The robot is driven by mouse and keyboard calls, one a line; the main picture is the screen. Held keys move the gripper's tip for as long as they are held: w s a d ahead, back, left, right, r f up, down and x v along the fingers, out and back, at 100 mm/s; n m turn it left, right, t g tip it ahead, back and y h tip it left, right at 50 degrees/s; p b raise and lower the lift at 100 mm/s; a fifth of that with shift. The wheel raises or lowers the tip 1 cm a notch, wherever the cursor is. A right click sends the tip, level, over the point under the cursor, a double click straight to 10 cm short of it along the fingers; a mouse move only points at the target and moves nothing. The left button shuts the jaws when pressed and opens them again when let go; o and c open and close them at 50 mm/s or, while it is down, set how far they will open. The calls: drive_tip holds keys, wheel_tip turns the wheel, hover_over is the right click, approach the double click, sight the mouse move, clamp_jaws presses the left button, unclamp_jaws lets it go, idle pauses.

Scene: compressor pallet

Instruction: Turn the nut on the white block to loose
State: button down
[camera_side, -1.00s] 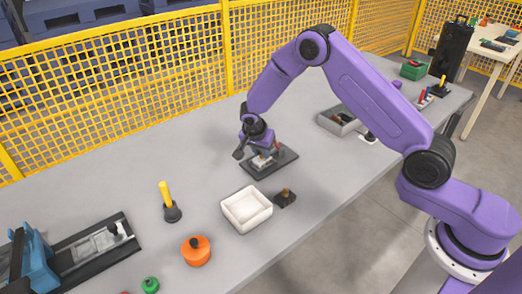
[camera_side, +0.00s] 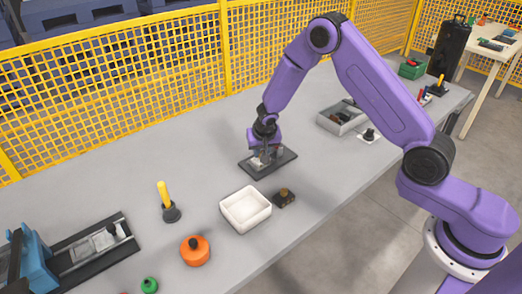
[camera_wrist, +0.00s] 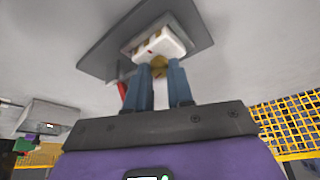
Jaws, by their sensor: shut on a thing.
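The white block (camera_wrist: 160,41) stands on a dark plate (camera_side: 286,162) in the middle of the table. In the wrist view the block has a small red mark and yellowish patches. A brass-coloured nut (camera_wrist: 159,62) is at the block's near side, between my fingertips. My gripper (camera_side: 264,155) is down at the block, and its two blue-grey fingers are shut on the nut. In the side view the gripper hides the nut, and only a pale part of the block (camera_side: 257,162) shows.
A white bin (camera_side: 246,225) and a small dark block with a brass top (camera_side: 284,197) are in front of the plate. A grey tray (camera_side: 342,118) is to the right. A yellow-handled tool (camera_side: 164,193) and an orange pot (camera_side: 195,258) are at left. A yellow mesh fence (camera_side: 180,72) runs behind.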

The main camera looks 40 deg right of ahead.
idle(0.5)
drive_tip(key=c, duration=1)
unclamp_jaws()
drive_tip(key=v, duration=1.7)
drive_tip(key=shift+s+r, duration=0.1)
drive_tip(key=shift+r, duration=0.1)
